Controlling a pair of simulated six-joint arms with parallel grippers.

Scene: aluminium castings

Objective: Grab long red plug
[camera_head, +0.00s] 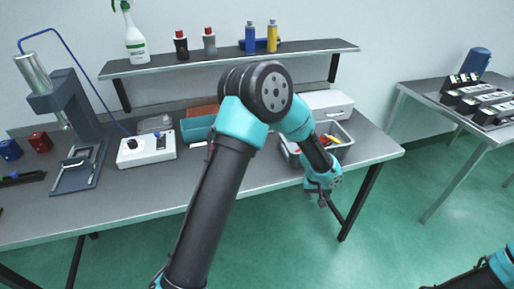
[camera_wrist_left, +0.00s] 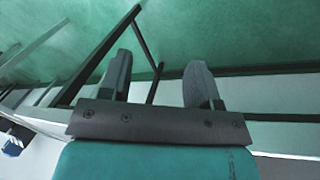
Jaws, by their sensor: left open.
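A grey bin (camera_head: 343,153) near the right end of the workbench holds small red, yellow and blue pieces. Red bits (camera_head: 322,139) show in it, but they are too small and too covered by my left arm to tell which is the long red plug. My left gripper (camera_head: 327,203) hangs in front of the bench's front edge, below and in front of the bin. In the left wrist view the two fingers (camera_wrist_left: 155,85) stand apart with nothing between them. My right arm shows only at the lower right corner of the head view; its gripper is out of view.
The workbench (camera_head: 265,178) carries a press (camera_head: 75,130), a white control box (camera_head: 147,150) and a teal bin (camera_head: 197,130). A shelf (camera_head: 225,58) with bottles runs above. A second table (camera_head: 425,95) stands at the right. Green floor is free between them.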

